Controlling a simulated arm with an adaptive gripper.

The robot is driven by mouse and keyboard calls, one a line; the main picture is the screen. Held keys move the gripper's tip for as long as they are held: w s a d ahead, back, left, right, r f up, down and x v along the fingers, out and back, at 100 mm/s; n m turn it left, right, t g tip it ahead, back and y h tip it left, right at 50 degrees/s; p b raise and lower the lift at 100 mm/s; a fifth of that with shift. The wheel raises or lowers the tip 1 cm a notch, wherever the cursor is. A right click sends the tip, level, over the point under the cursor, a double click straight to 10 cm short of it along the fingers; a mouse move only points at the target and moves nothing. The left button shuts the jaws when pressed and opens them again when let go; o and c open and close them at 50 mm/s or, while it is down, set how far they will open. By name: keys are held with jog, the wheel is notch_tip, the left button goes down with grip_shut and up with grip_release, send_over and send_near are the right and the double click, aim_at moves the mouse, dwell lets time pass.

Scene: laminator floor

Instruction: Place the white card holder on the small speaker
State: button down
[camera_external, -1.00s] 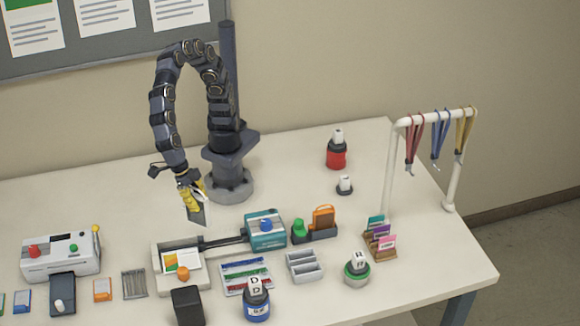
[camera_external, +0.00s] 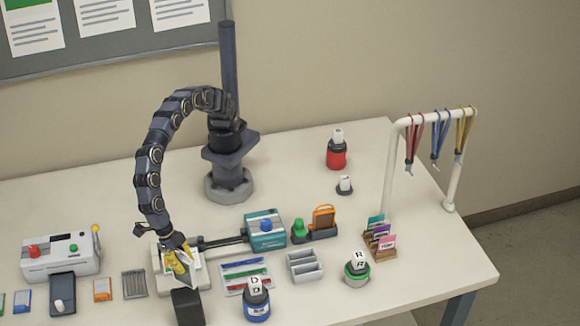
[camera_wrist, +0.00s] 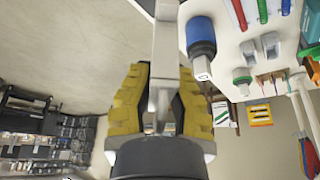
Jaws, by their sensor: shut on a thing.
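My gripper (camera_external: 181,266), with yellow fingers, is shut on a pale grey-white flat piece, which I take to be the white card holder. In the wrist view the holder (camera_wrist: 163,65) is a long light strip between the yellow fingers (camera_wrist: 155,108). In the external view its lower end is close to a black box (camera_external: 187,307) at the table's front, probably the small speaker. The gripper is just behind and above this box. I cannot tell whether the holder touches it. The gripper hides part of the white tray behind it.
The white tray (camera_external: 163,291) is behind and left of the black box. A blue jar with a D block (camera_external: 256,302) stands to the right, with a pen tray (camera_external: 238,265) behind it. A slotted grey rack (camera_external: 304,267) is further right.

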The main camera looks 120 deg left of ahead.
jog(key=shift+w+d+f, duration=0.1)
jog(key=shift+d+f, duration=0.15)
jog(key=shift+f, duration=0.85)
jog(key=shift+w+d+f, duration=0.1)
jog(key=shift+d+f, duration=0.1)
jog(key=shift+f, duration=0.85)
jog(key=c, duration=1.2)
grip_release()
jog(key=shift+f, duration=0.15)
jog(key=shift+o, duration=0.2)
jog(key=v, duration=1.2)
